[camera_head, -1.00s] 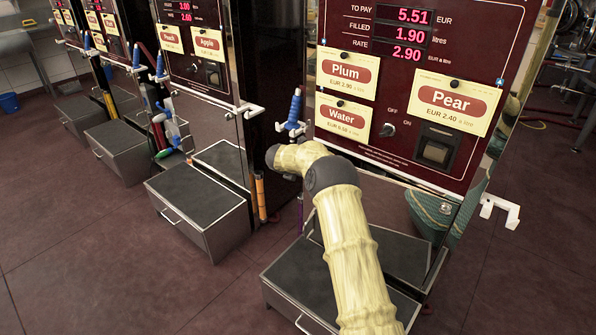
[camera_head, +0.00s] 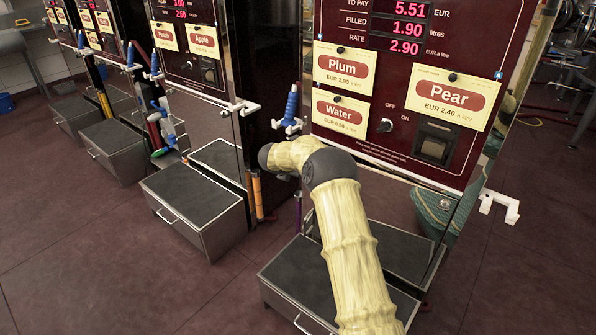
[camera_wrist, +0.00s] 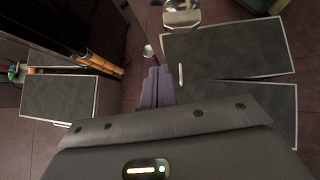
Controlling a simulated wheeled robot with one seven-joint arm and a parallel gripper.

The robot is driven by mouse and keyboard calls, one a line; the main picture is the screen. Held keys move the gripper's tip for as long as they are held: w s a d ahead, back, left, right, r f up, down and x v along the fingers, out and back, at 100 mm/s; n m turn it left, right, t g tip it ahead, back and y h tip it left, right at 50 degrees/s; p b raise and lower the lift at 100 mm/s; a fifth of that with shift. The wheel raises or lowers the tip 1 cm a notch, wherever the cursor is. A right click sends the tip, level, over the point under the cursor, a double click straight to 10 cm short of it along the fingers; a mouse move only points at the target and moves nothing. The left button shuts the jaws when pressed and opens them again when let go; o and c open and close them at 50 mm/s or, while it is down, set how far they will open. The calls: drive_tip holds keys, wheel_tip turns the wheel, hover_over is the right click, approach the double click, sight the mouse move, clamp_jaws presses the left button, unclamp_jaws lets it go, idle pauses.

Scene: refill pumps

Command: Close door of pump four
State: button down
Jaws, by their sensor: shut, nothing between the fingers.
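The nearest pump, with Plum, Water and Pear labels (camera_head: 448,97), fills the right of the head view; I see no number on it. Its shiny lower front panel (camera_head: 392,208) mirrors the surroundings. I cannot tell whether this panel is the door or whether it stands ajar. My gripper's purple fingers (camera_wrist: 157,88) are together and empty in the wrist view, pointing down toward the floor beside dark-topped surfaces. In the head view the gripper is mostly hidden behind my arm; a purple sliver (camera_head: 297,212) shows left of the pump.
A dark-topped metal step box (camera_head: 320,277) stands before the nearest pump. Another step box (camera_head: 193,190) stands before the pump to its left. A blue nozzle (camera_head: 291,103) hangs at the nearest pump's left side. A white bracket (camera_head: 499,204) juts out at right. Open floor lies front left.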

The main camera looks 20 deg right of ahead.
drive_tip(key=a+p+v, duration=0.1)
drive_tip(key=v, duration=0.9)
drive_tip(key=shift+w+a+p, duration=0.25)
drive_tip(key=shift+p, duration=0.15)
drive_tip(key=s+a+r+n+t+y, duration=0.2)
drive_tip(key=s+r+n, duration=0.2)
drive_tip(key=n, duration=0.7)
drive_tip(key=s+a+r+n+t+y, duration=0.25)
drive_tip(key=s+r+n, duration=0.2)
drive_tip(key=n, duration=0.65)
drive_tip(key=s+d+f+n+g, duration=0.1)
drive_tip(key=s+f+n+g, duration=0.1)
drive_tip(key=s+n, duration=0.5)
drive_tip(key=s+d+f+n+g, duration=0.2)
drive_tip(key=s+n, duration=0.5)
drive_tip(key=s, duration=0.7)
drive_tip(key=s+d+f+n+g+y, duration=0.1)
drive_tip(key=s+f+n+g, duration=0.2)
drive_tip(key=s, duration=0.8)
drive_tip(key=n+g, duration=0.2)
drive_tip(key=n, duration=0.2)
drive_tip(key=shift+d+f+n, duration=0.15)
drive_tip(key=shift+f+n, duration=0.2)
drive_tip(key=shift+n, duration=0.05)
drive_tip(key=shift+s, duration=0.15)
